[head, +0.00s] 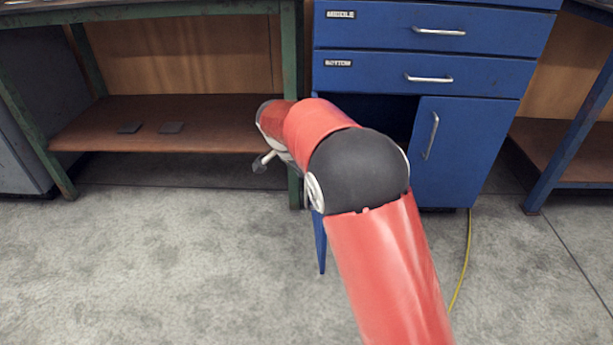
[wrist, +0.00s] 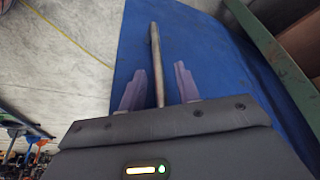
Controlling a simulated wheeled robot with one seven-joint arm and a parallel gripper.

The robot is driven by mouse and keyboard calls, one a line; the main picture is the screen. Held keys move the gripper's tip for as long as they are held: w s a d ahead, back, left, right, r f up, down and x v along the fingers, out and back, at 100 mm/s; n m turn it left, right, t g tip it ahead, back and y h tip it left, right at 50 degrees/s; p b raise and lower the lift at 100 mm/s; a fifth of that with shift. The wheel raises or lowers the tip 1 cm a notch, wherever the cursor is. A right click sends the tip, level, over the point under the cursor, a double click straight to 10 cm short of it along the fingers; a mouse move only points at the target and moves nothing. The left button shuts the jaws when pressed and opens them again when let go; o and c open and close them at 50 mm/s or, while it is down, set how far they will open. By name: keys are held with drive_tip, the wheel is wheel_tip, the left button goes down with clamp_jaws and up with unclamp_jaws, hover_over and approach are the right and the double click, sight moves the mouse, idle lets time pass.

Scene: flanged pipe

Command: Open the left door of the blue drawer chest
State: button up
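The blue drawer chest (head: 375,68) stands right of centre in the head view. Its left door (head: 320,240) is swung out towards me and seen nearly edge-on, mostly hidden by my red arm; a dark opening shows behind. In the wrist view the blue door face (wrist: 205,60) fills the middle, with a metal bar handle (wrist: 155,60) on it. My gripper (wrist: 158,85) is open, its two fingers on either side of the handle, with gaps visible. In the head view my arm hides the handle, and I cannot make out the fingers.
The closed right door (head: 460,150) has its own handle. A green-framed bench (head: 150,125) with a brown lower shelf stands close on the left. A yellow cable (head: 465,260) lies on the floor at right. The grey floor (head: 180,270) in front is clear.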

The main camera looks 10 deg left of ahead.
drive_tip(key=v, duration=0.7)
drive_tip(key=shift+p, duration=0.45)
